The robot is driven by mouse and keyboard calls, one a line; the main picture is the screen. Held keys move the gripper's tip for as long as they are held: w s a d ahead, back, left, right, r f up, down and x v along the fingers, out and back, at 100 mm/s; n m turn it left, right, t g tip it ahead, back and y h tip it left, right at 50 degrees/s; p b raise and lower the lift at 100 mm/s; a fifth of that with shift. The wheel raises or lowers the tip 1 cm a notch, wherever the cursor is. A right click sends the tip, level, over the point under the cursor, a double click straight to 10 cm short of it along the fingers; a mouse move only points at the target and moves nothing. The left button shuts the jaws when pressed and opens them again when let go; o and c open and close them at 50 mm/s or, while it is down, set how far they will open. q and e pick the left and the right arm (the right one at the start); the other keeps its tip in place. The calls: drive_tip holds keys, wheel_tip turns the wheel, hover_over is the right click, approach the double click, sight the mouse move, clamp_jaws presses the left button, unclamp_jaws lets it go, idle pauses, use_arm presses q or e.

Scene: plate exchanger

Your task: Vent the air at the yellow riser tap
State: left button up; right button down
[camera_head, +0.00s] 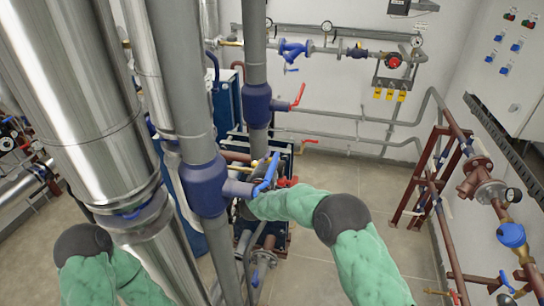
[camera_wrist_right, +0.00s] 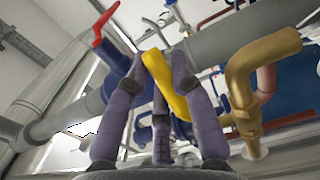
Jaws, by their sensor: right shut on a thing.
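The yellow tap handle (camera_wrist_right: 165,82) shows in the right wrist view as a slanted lever between my purple-grey fingers. My right gripper (camera_wrist_right: 158,68) is shut on it, with fingers on both sides. The tap's body below the handle is largely hidden by the fingers. In the head view my right arm in its green sleeve reaches in behind the grey riser with the blue valve (camera_head: 203,185); the handle and fingertips are hidden there. My left arm shows at the lower left, but its gripper is out of sight.
A thick brass elbow pipe (camera_wrist_right: 262,55) stands close right of my right gripper. A red lever (camera_wrist_right: 103,25) sits at upper left. In the head view, a big silver pipe (camera_head: 75,95) blocks the left, and brown pipework (camera_head: 483,185) stands at right. Open floor (camera_head: 372,185) lies between.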

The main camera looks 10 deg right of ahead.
idle(0.4)
drive_tip(key=c, duration=1)
unclamp_jaws()
drive_tip(key=shift+c, duration=0.2)
drive_tip(key=v, duration=1.2)
